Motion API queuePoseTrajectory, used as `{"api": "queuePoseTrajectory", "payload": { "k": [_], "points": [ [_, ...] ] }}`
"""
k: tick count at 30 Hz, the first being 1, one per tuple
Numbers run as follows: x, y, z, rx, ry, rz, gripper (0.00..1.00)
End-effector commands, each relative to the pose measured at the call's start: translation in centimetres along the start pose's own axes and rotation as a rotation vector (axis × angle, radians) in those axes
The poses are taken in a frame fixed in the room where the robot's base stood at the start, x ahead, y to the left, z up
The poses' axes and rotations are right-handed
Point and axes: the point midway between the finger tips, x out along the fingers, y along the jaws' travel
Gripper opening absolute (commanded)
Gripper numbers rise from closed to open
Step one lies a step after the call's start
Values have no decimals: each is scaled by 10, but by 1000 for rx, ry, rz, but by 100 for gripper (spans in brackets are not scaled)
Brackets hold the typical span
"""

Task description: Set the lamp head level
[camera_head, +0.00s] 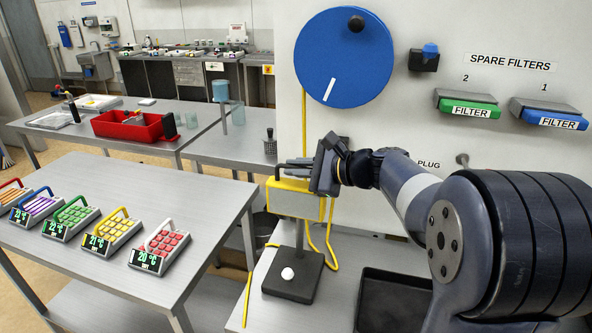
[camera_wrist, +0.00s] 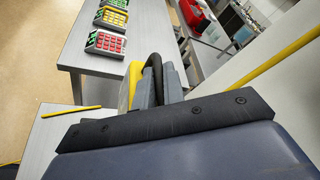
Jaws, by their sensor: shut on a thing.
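The lamp head is a yellow and grey box (camera_head: 294,199) on a grey post. The post rises from a dark square base (camera_head: 293,277) with a white knob on it. The lamp head looks close to level in the head view, with a slight slope I cannot measure. My gripper (camera_head: 292,168) is at the top of the lamp head and is shut on it; the exact grip is partly hidden by the fingers. In the wrist view, the fingers (camera_wrist: 156,86) sit beside a yellow part of the lamp head (camera_wrist: 133,82), with a black loop there too.
A yellow cord (camera_head: 304,110) runs down the white panel, below a large blue dial (camera_head: 343,58). A black tray (camera_head: 392,302) lies right of the lamp base. A steel table with several coloured keypads (camera_head: 160,248) stands left. Filters (camera_head: 468,106) hang upper right.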

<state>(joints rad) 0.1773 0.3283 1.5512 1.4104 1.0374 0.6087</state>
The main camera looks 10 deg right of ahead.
Motion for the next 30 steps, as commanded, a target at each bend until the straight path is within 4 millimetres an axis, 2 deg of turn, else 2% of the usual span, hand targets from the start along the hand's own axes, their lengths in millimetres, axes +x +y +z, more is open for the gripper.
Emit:
{"api": "queuePoseTrajectory", "payload": {
  "k": [11, 12, 20, 27, 30],
  "points": [
    [0, -2, -1, -3, 2, -5, 0],
    [0, -2, -1, -3, 2, -5, 11],
    [0, -2, 0, -1, 2, -3, 32],
    [-1, -1, 0, -1, 1, -2, 32],
    [-7, -1, -1, -1, 1, -4, 32]
  ]
}}
